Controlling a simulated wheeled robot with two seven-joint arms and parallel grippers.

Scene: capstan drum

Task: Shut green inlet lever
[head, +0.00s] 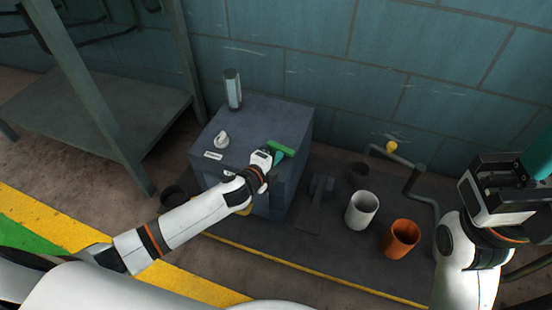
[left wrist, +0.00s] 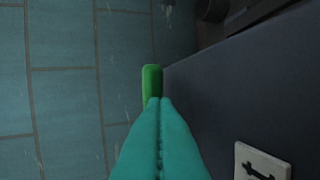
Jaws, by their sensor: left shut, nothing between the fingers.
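The green inlet lever (head: 279,147) is a bar at the right edge of the grey box's top (head: 262,115). My left gripper (head: 283,155) is at the lever, its teal fingers closed together with nothing between them. In the left wrist view the green lever (left wrist: 152,80) stands just beyond the shut fingertips (left wrist: 160,102); they overlap its near end, and I cannot tell whether they touch. My right gripper (head: 540,158) is at the right edge of the head view, partly cut off, its jaw gap hidden.
The box top also carries a white knob (head: 221,140), a glass cylinder (head: 232,89) and a label plate (head: 213,155). A white cup (head: 361,210), an orange cup (head: 401,238) and a bent pipe (head: 424,196) stand right of the box. A tiled wall (head: 390,60) is behind.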

